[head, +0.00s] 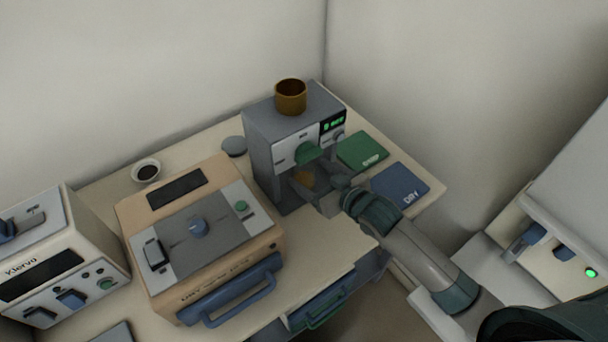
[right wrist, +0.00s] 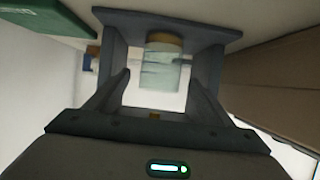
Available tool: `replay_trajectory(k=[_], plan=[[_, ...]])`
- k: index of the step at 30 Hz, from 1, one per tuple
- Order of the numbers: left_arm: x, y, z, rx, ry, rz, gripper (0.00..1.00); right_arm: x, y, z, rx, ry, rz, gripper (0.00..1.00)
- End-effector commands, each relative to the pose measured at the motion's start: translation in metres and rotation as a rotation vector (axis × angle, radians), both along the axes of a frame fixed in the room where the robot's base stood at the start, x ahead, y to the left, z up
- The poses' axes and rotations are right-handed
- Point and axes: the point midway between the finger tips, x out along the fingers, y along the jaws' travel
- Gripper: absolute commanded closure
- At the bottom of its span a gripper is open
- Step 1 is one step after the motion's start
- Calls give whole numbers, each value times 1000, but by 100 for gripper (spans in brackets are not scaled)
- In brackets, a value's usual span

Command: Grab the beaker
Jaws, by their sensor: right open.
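A pale, see-through beaker (right wrist: 160,68) with a brownish band at one end shows in the right wrist view, between my finger tips in the picture. In the head view only an amber patch (head: 303,178) shows in the bay of the grey machine (head: 268,150), probably the same beaker, largely hidden. My right gripper (head: 320,188) is open at the front of that bay. Its fingers lie on either side of the beaker in the right wrist view (right wrist: 163,90); I cannot tell whether they touch it. My left gripper is not in view.
A brown cup (head: 291,97) stands on top of the grey machine. A green book (head: 363,152) and a blue book (head: 400,185) lie to its right. An orange-beige furnace (head: 200,235) stands to its left, with a small white bowl (head: 146,171) behind.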

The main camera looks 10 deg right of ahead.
Motion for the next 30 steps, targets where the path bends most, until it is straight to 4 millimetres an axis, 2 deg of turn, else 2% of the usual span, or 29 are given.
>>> replay_trajectory(k=[15,30], plan=[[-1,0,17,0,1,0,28,35,15,-27,0,0,-1,25],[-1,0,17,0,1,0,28,37,16,-29,0,0,0,25]])
